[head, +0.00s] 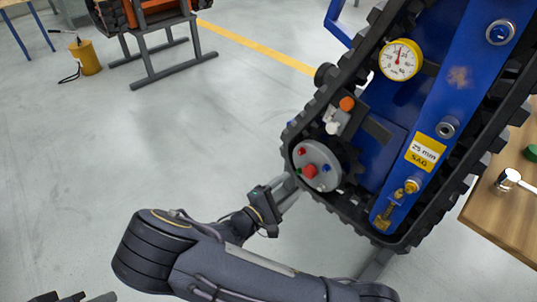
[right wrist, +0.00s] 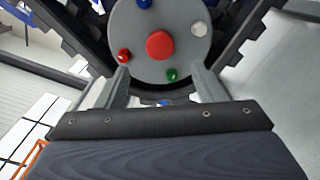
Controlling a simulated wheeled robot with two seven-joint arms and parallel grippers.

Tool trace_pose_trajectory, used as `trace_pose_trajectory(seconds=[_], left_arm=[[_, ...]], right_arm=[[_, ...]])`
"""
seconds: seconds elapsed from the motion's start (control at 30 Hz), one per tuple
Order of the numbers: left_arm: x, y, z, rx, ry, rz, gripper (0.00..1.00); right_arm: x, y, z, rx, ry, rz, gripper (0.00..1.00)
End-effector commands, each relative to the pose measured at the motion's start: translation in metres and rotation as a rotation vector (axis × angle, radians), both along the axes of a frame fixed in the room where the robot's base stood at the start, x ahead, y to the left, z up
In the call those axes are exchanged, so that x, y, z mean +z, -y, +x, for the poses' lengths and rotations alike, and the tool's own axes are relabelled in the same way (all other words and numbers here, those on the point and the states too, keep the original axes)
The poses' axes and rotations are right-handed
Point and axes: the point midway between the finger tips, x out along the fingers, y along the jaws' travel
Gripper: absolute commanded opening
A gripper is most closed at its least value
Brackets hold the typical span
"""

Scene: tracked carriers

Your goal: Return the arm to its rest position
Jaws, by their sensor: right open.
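My right gripper (head: 287,190) is open beside the lower end of the tracked carrier (head: 390,150). In the right wrist view its two fingers (right wrist: 163,82) stand apart with nothing held between them. Ahead of them is a round grey hub plate (head: 318,165) with a red centre knob (right wrist: 160,44) and small red, green, blue and white knobs around it. Whether the fingertips touch the plate I cannot tell. My right arm bends across the bottom of the head view. Dark parts at the bottom left edge may be my left gripper (head: 72,297); their state is unclear.
The carrier's black track and blue frame, with a dial gauge (head: 400,60) and a yellow label (head: 425,152), fill the right side. A wooden bench (head: 505,215) holds a tool at far right. A yellow can (head: 85,57) and an orange-topped stand (head: 165,50) are farther back. The left floor is clear.

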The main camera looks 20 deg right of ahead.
Motion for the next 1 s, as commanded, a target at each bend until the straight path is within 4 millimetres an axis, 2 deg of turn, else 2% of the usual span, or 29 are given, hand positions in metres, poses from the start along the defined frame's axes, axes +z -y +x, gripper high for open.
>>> trace_pose_trajectory(seconds=[0.2, 0.27, 0.37, 0.5, 0.67, 0.87, 1.0], left_arm=[[0.000, 0.000, 0.000, 0.000, 0.000, 0.000, 0.36], [0.000, 0.000, 0.000, 0.000, 0.000, 0.000, 0.36], [0.000, 0.000, 0.000, 0.000, 0.000, 0.000, 0.36], [0.000, 0.000, 0.000, 0.000, 0.000, 0.000, 0.36], [0.000, 0.000, 0.000, 0.000, 0.000, 0.000, 0.36], [0.000, 0.000, 0.000, 0.000, 0.000, 0.000, 0.36], [0.000, 0.000, 0.000, 0.000, 0.000, 0.000, 0.36]], right_arm=[[0.000, 0.003, -0.003, -0.021, -0.004, 0.022, 0.62], [-0.002, 0.008, -0.009, -0.060, -0.013, 0.063, 0.62], [-0.006, 0.021, -0.029, -0.177, -0.042, 0.194, 0.62], [-0.013, 0.033, -0.069, -0.392, -0.093, 0.466, 0.62], [-0.010, 0.028, -0.110, -0.589, -0.129, 0.798, 0.62], [0.013, 0.011, -0.144, -0.737, -0.110, 1.211, 0.62], [0.041, -0.001, -0.160, -0.770, -0.048, 1.486, 0.62]])
